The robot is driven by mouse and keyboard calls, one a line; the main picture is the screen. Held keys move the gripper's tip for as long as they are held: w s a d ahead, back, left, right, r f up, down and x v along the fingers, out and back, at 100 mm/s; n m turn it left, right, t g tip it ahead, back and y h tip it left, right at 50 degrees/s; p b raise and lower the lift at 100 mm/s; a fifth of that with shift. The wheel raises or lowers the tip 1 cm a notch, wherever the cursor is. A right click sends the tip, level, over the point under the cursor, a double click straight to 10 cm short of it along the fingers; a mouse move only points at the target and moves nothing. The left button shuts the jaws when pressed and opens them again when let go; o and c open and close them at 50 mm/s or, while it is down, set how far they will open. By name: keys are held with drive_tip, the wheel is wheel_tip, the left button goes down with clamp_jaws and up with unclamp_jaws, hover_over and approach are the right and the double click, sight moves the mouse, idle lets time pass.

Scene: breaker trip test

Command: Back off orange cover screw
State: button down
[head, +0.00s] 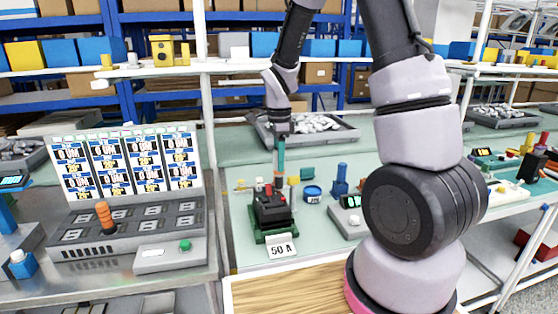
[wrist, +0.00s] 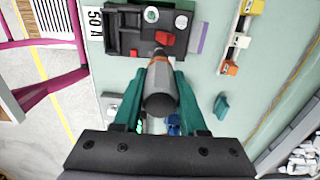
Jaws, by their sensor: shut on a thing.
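My gripper (head: 280,172) points straight down above the breaker in the head view. In the wrist view its teal fingers (wrist: 164,76) are closed on a grey driver-like tool (wrist: 161,102) with an orange band at its far end. The tool's tip is over or close to the black breaker (wrist: 125,38) near its red part (wrist: 166,38); contact cannot be told. The breaker (head: 268,205) sits in a green holder (head: 262,236) behind a "50 A" card (head: 281,247). I cannot pick out an orange cover screw; the tool may hide it.
Right of the breaker are a blue round container (head: 312,194), a blue post-shaped piece (head: 341,180) and a small meter (head: 349,202). A grey tray (head: 340,137) stands behind. At left, an orange-handled thing (head: 105,216) stands on a grey panel (head: 75,235). A wooden surface (head: 290,290) lies in front.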

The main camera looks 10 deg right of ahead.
drive_tip(key=shift+f, duration=0.65)
idle(1.1)
drive_tip(key=shift+r, duration=0.2)
idle(0.7)
drive_tip(key=shift+r, duration=2.95)
